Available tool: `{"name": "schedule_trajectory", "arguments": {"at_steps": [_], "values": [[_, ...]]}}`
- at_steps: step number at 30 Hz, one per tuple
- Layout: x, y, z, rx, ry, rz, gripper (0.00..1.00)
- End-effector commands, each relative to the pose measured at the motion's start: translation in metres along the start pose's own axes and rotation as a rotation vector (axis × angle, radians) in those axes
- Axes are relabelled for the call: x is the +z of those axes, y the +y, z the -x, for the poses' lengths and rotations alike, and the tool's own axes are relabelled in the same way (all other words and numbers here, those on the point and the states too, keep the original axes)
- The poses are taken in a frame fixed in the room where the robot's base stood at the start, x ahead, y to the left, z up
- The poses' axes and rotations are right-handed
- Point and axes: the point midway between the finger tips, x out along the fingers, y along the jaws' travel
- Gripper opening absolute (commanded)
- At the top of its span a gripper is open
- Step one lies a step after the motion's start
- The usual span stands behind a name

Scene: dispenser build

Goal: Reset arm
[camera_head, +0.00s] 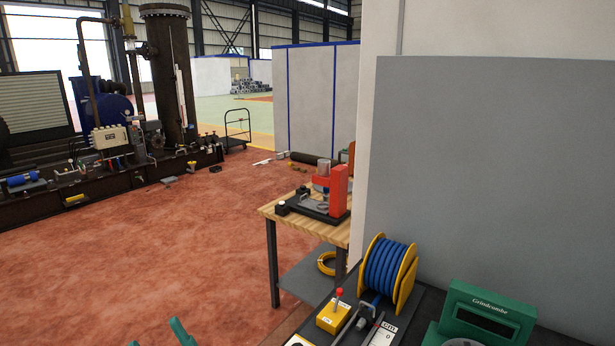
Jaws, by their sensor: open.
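Two teal tips at the bottom edge of the head view look like the fingertips of my gripper (157,337). They stand apart with nothing seen between them, so it is open. The rest of my gripper and my arm are below the frame. The tips show against the red floor, left of the wooden table and the dark bench, and appear clear of both.
A wooden table (316,228) holds a red-and-black device (338,190). A dark bench at the lower right carries a blue hose reel (390,268), a yellow box with red knob (332,318) and a green machine (487,316). Red floor (150,255) at left is clear.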

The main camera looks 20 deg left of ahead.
Motion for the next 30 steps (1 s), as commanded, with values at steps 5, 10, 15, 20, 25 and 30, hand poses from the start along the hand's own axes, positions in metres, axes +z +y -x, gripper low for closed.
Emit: {"name": "schedule_trajectory", "arguments": {"at_steps": [5, 10, 15, 20, 25, 30], "values": [[-0.002, 0.027, 0.048, 0.206, -0.108, 0.001, 0.48], [-0.007, 0.047, 0.101, 0.377, -0.227, 0.013, 0.48], [-0.015, 0.058, 0.161, 0.528, -0.365, 0.024, 0.48], [-0.028, 0.059, 0.219, 0.648, -0.509, 0.035, 0.48], [-0.05, 0.053, 0.28, 0.752, -0.674, 0.045, 0.48], [-0.079, 0.042, 0.339, 0.833, -0.85, 0.056, 0.48]]}}
